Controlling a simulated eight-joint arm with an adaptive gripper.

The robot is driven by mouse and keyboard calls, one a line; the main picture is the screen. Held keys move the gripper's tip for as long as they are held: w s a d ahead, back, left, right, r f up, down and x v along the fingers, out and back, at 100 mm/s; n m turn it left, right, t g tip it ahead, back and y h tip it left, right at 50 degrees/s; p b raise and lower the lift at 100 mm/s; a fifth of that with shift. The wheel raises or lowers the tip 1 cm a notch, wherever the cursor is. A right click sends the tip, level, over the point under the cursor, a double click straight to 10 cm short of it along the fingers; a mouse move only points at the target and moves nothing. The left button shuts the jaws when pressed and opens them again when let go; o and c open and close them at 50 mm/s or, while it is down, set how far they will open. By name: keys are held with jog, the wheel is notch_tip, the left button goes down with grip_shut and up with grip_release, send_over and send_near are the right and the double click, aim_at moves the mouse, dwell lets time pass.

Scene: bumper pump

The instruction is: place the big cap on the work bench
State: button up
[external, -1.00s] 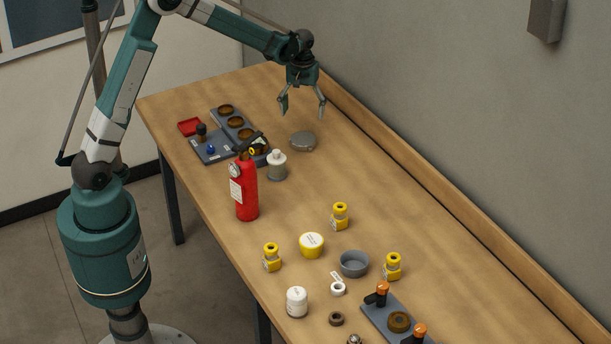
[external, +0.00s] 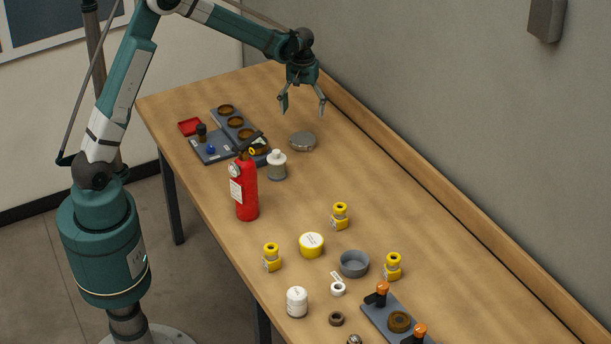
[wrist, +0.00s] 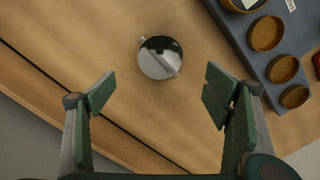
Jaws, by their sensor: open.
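A round grey metal cap, which looks like the big cap (external: 302,142), lies on the bare wood of the work bench (external: 420,220) near the back edge. It also shows in the wrist view as a shiny disc with a raised bar across it (wrist: 160,58). My gripper (external: 303,106) is open and empty above the cap, apart from it. In the wrist view the open fingers (wrist: 158,98) are spread wide, and the cap sits beyond the fingertips, between their lines.
A grey-white bottle (external: 277,166) and a red extinguisher (external: 246,190) stand nearer. A raised wooden ledge (external: 400,168) runs along the wall. The bench right of the cap is clear.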

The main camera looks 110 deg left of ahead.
jog(key=w+d+r+m+t+y, duration=0.1)
jog(key=w+d+r+m, duration=0.35)
jog(key=d, duration=0.75)
jog(key=w+d+r+m+t, duration=0.1)
jog(key=d+r, duration=0.7)
jog(key=d, duration=0.4)
jog(key=w+d+r+m+t+y, duration=0.1)
jog(key=w+d+r+m, duration=0.15)
jog(key=d+r, duration=0.65)
jog(key=s+d+m+t, duration=0.1)
jog(key=s+d+m, duration=0.15)
jog(key=d, duration=0.85)
jog(key=s+d+m+t, duration=0.1)
jog(key=s+d+m, duration=0.15)
jog(key=d, duration=0.95)
jog(key=s+d+f+m+t+h, duration=0.2)
jog(key=s+d+m, duration=0.3)
jog(key=s+d, duration=0.5)
jog(key=d, duration=0.4)
jog(key=shift+s+f, duration=0.3)
jog(key=shift+s, duration=0.1)
